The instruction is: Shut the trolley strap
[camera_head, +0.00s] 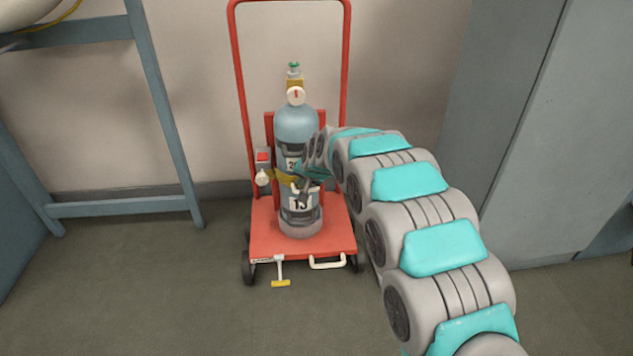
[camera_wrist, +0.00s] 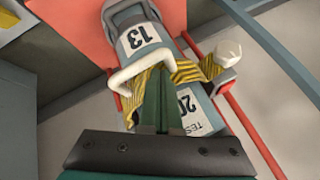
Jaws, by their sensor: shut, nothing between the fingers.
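The blue-grey cylinder (camera_head: 296,125), marked 13, stands upright on the red trolley (camera_head: 265,238). A yellow and black striped strap (camera_head: 284,177) lies across the cylinder; in the wrist view its striped band (camera_wrist: 190,72) shows on both sides of my fingers. A white bent handle (camera_wrist: 142,66) crosses the strap's front, by my fingertips. My gripper (camera_head: 303,186) is shut and empty in front of the cylinder; its dark green fingers (camera_wrist: 163,78) reach the handle, but whether they touch it I cannot tell. A white knob (camera_wrist: 228,52) sits at the strap's side. My wrist hides the strap's far end.
A red-topped box (camera_head: 263,157) sits on the trolley's left side above the knob. A yellow-ended lever (camera_head: 280,274) and a white handle (camera_head: 327,264) are at the trolley's front edge. A blue-grey frame (camera_head: 165,110) stands left, a grey cabinet (camera_head: 540,130) right. Floor in front is clear.

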